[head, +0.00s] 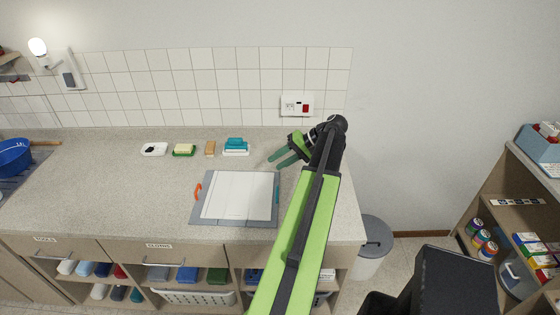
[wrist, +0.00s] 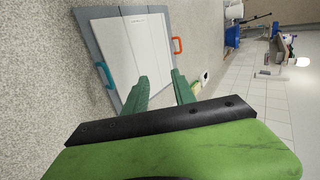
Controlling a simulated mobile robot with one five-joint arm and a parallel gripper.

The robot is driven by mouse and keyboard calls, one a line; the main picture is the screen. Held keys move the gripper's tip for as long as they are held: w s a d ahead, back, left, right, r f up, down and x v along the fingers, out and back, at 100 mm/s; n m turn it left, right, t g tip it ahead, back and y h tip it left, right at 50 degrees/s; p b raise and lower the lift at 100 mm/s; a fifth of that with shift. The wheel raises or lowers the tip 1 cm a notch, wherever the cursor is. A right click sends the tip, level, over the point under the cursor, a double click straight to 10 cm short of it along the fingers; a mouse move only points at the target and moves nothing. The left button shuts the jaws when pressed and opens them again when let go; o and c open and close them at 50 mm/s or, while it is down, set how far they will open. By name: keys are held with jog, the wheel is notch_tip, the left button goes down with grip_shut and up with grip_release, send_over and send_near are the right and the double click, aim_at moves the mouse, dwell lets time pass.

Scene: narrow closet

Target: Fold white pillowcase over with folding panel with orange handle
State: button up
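The white pillowcase (head: 235,196) lies flat on the grey folding board (head: 203,217) on the counter. The orange handle (head: 198,191) is at the board's left edge, and a teal handle (head: 277,194) is at its right edge. In the wrist view the pillowcase (wrist: 120,45), orange handle (wrist: 178,45) and teal handle (wrist: 104,75) all show. My gripper (head: 273,161) is above the counter near the board's far right corner, apart from both handles. Its two green fingers are spread with nothing between them, as the wrist view also shows (wrist: 159,76).
Behind the board stand a white dish (head: 154,149), a green soap tray (head: 183,150), a brown block (head: 210,148) and a teal-topped brush (head: 236,147). A blue pot (head: 14,157) is far left. A socket (head: 297,105) is on the wall. The counter left of the board is clear.

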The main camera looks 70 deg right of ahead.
jog(key=shift+s, duration=0.15)
jog(key=w+a+f+n+g+y+b, duration=0.1)
jog(key=w+a+n+g+y, duration=0.15)
jog(key=w+a, duration=1.1)
jog(key=w+a+f+n+g+y, duration=0.2)
jog(key=w+a+n, duration=0.2)
jog(key=w+a, duration=0.9)
jog(key=w+a+f+n+g+h, duration=0.1)
jog(key=w+a+f+n+g, duration=0.1)
jog(key=a, duration=0.7)
jog(key=w+a+f+n+g+b, duration=0.1)
jog(key=w+a+n, duration=0.1)
jog(key=a, duration=0.6)
jog(key=w+a+f+n+g+h, duration=0.1)
jog(key=w+a+f+g, duration=0.1)
jog(key=a, duration=0.7)
jog(key=s+a+f+n+h, duration=0.1)
jog(key=s+a+h, duration=0.1)
jog(key=a, duration=0.4)
jog(key=s+a+f+n+h, duration=0.1)
jog(key=a+f+n, duration=0.1)
jog(key=a, duration=0.4)
jog(key=d+h, duration=0.2)
jog(key=d, duration=0.1)
jog(key=s+d+f+m+h+b, duration=0.1)
jog(key=shift+d+h, duration=0.25)
jog(key=shift+d, duration=0.1)
